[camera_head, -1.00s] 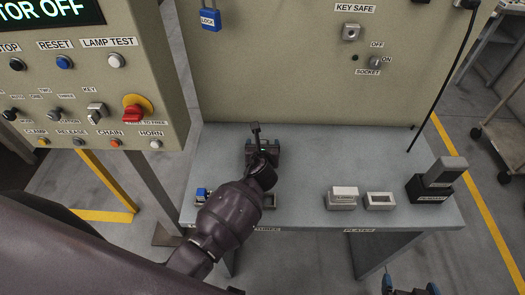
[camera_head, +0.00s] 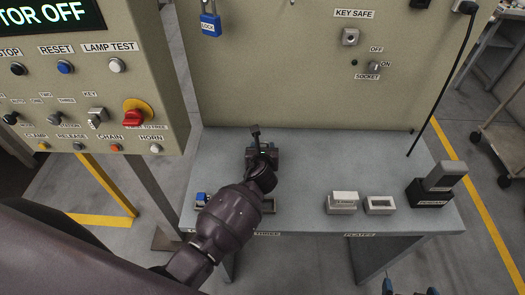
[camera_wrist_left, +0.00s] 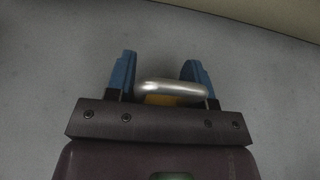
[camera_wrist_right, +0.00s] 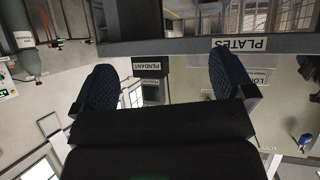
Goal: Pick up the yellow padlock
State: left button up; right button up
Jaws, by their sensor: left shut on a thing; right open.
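The yellow padlock (camera_wrist_left: 172,100) shows in the left wrist view as a silver shackle over a small patch of yellow body. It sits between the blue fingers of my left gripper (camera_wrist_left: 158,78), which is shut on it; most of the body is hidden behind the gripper. In the head view my left gripper (camera_head: 263,153) is over the back middle of the grey table, and the padlock cannot be made out there. My right gripper (camera_wrist_right: 165,85) is open and empty in the right wrist view. Only its fingertips show at the bottom edge of the head view (camera_head: 410,289).
The grey table (camera_head: 310,165) is mostly bare. A small blue item (camera_head: 202,199) is at its left front, partly behind my arm. Two pale blocks (camera_head: 343,200) and a black holder (camera_head: 430,193) stand at the right. A blue padlock (camera_head: 210,24) hangs on the panel behind.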

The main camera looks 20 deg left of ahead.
pick_arm(q)
notch_tip(320, 180, up, 20)
jog(key=p, duration=0.2)
pick_arm(e)
jog(key=shift+s+r, duration=0.4)
jog(key=shift+r, duration=0.05)
pick_arm(q)
jog(key=shift+f, duration=0.1)
jog(key=s+a+f+m+h+b, duration=0.1)
jog(key=s+a+m+h+b, duration=0.2)
jog(key=s, duration=0.9)
jog(key=shift+f+t+h, duration=0.3)
jog(key=shift+f+t, duration=0.05)
jog(key=shift+t, duration=0.05)
pick_arm(e)
jog(key=shift+w+f, duration=0.55)
jog(key=shift+f, duration=0.15)
pick_arm(q)
jog(key=shift+w+r, duration=0.1)
